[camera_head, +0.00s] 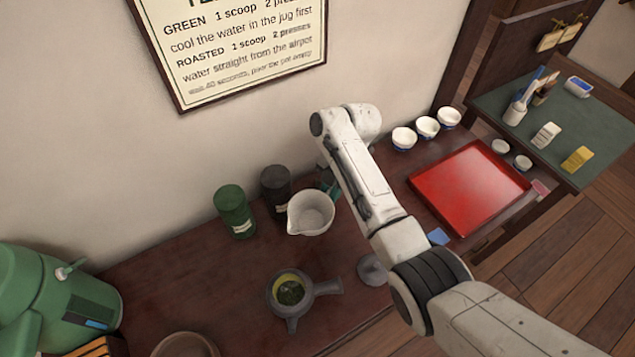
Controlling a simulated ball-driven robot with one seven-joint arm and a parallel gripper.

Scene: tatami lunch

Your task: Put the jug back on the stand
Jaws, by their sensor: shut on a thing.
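The white jug (311,212) with a pouring lip is upright, its open top showing. My gripper (332,188), mostly hidden behind my arm, is shut on the jug at its right side. I cannot tell whether the jug touches the table or hangs above it. No stand is clearly visible. A small grey round thing (372,269) lies right of the teapot, partly covered by my arm; I cannot tell what it is.
A green canister (235,211) and a dark canister (276,187) stand left of the jug. A grey teapot (291,290) with green leaves stands in front. A red tray (470,187) and white cups (427,127) are at right. A green airpot (40,300) is at left.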

